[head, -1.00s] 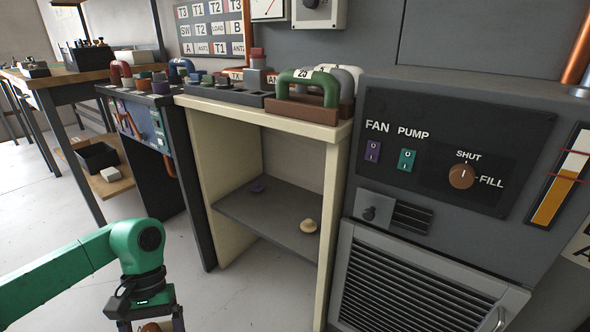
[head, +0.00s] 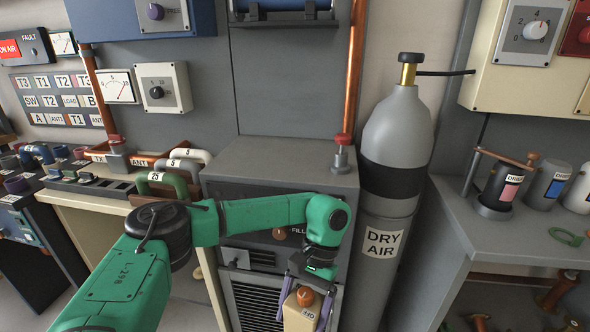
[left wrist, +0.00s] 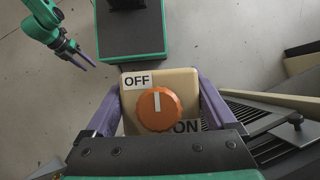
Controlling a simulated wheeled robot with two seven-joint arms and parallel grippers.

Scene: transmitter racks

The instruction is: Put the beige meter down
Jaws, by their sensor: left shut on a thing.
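The beige meter (left wrist: 160,82) is a small beige box with an orange knob and OFF and ON labels. My left gripper (left wrist: 158,105) is shut on it, with a purple finger on each side. In the head view my left gripper (head: 306,300) holds the meter (head: 297,318) in front of the grey cabinet's louvred front; its lower part is cut off by the frame. The knob faces the wrist camera. My right gripper (left wrist: 80,60) shows at the top left of the left wrist view, apart from the meter, its fingers seemingly apart and empty.
A grey bench (head: 470,225) with drier canisters is farther right. A cream shelf unit (head: 100,212) with coloured handles is left.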

